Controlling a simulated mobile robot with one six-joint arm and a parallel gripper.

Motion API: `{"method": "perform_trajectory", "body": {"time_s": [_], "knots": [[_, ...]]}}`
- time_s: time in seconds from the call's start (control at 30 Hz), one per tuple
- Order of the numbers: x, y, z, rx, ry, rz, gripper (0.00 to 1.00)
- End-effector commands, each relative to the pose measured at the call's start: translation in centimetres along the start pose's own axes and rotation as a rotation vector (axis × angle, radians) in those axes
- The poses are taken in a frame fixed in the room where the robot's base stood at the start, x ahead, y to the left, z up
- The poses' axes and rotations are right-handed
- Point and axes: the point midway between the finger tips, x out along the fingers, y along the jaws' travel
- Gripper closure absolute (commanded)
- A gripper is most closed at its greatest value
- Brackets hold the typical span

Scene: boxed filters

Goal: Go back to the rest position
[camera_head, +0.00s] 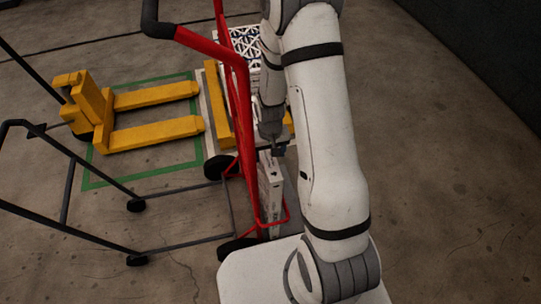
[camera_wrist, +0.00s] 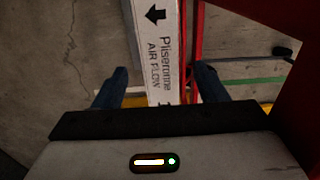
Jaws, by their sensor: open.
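My gripper (camera_wrist: 162,82) is open, with one dark fingertip on each side of a white boxed filter (camera_wrist: 166,45) in the wrist view. The filter's narrow face carries an arrow and the words "AIR FLOW". Gaps show between it and both fingertips; I cannot tell how far above or around it they are. In the head view the filter (camera_head: 271,186) stands upright on a red cart (camera_head: 245,110), just below my gripper (camera_head: 277,150). My white arm reaches over and hides part of the cart and what is behind it.
A filter with a blue and white lattice face (camera_head: 240,45) lies behind the cart, near a yellow frame part (camera_head: 217,105). A yellow pallet jack (camera_head: 150,97) stands left within a green floor outline (camera_head: 93,184). Floor at right is clear.

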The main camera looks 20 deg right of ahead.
Motion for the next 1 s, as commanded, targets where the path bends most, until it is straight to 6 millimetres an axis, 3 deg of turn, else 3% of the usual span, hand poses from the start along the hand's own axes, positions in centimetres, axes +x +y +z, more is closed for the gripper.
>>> {"method": "perform_trajectory", "body": {"time_s": [0.1, 0.3, 0.73, 0.87, 1.0], "knots": [[-2.3, 0.0, -0.1, 0.000, 0.005, 0.000, 0.34], [-4.7, 0.0, -0.1, 0.000, 0.003, 0.000, 0.34], [-5.7, 0.0, 0.0, 0.000, 0.003, 0.000, 0.34], [-8.5, 0.1, 0.3, 0.000, 0.020, 0.000, 0.34], [-12.6, 0.1, 1.1, 0.000, 0.045, 0.000, 0.34]]}}
